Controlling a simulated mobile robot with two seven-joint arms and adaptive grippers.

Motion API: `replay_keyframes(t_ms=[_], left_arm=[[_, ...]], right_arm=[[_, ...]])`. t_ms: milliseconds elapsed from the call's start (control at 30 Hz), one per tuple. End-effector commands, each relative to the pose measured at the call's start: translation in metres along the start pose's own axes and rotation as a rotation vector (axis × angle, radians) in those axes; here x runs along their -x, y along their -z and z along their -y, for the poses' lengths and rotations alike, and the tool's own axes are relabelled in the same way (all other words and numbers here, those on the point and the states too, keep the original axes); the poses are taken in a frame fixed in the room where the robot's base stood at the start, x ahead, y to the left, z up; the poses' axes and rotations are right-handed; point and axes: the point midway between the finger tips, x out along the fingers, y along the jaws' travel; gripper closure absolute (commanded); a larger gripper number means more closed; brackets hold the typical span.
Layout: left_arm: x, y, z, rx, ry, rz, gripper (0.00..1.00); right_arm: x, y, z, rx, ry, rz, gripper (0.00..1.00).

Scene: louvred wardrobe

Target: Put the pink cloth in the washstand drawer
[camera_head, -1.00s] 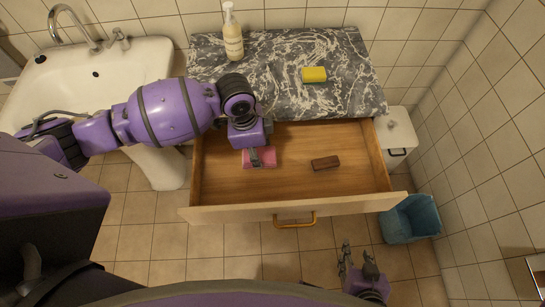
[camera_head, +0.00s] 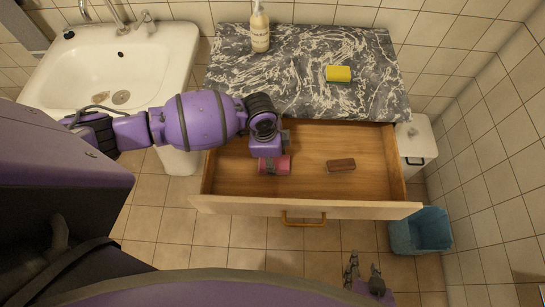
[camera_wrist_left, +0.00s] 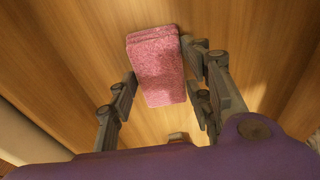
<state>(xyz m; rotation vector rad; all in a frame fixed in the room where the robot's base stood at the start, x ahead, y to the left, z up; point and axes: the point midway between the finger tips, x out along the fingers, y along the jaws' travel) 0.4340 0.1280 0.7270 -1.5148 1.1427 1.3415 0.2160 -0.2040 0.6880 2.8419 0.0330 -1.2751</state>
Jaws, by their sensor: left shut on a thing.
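The washstand drawer (camera_head: 305,209) is pulled open below the marble top. The pink cloth (camera_head: 282,165) is a folded block inside the drawer's outline, toward its left side. My left gripper (camera_head: 272,168) reaches down over the drawer and is shut on the cloth. In the left wrist view the cloth (camera_wrist_left: 158,70) sits between the two fingers, with the wooden drawer bottom behind it. I cannot tell whether the cloth touches the bottom. My right gripper (camera_head: 364,271) is empty, with its fingers apart, in front of the drawer and low at the right.
A brown block (camera_head: 341,165) lies in the drawer, right of the cloth. A soap bottle (camera_head: 260,30) and yellow sponge (camera_head: 338,74) stand on the marble top (camera_head: 300,75). A white basin (camera_head: 120,65) is at left. A blue bin (camera_head: 420,231) and white lidded bin (camera_head: 416,148) are at right.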

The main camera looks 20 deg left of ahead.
Motion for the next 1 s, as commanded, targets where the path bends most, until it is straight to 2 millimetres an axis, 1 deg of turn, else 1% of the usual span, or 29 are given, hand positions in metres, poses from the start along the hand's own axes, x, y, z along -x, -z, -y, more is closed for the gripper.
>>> replay_keyframes(t_ms=[33,133,167,433,567,667,833,1000], left_arm=[[-0.001,0.0,-0.001,0.0,-0.001,0.001,0.5],[-0.001,0.0,-0.001,0.0,-0.001,0.0,0.37],[-0.001,0.0,-0.001,0.0,-0.001,0.0,0.35],[0.0,0.0,-0.001,0.0,-0.001,0.0,0.35],[0.007,0.001,0.0,-0.001,0.001,-0.002,0.35],[0.022,0.001,0.001,-0.002,0.003,-0.001,0.35],[0.061,0.001,0.002,-0.002,0.006,-0.002,0.35],[0.095,0.001,0.001,-0.001,0.004,-0.002,0.35]], right_arm=[[0.0,0.0,0.001,-0.002,0.0,0.0,0.6],[0.0,0.001,0.002,-0.007,0.0,-0.001,0.6],[-0.001,0.001,0.003,-0.009,0.0,-0.002,0.6],[-0.001,0.003,0.005,-0.015,0.002,-0.006,0.6],[0.0,0.006,0.005,-0.014,0.003,-0.01,0.6],[0.0,0.009,0.005,-0.012,0.004,-0.014,0.6],[0.002,0.015,0.004,-0.005,0.007,-0.02,0.6],[0.003,0.014,0.004,0.001,0.01,-0.016,0.6]])
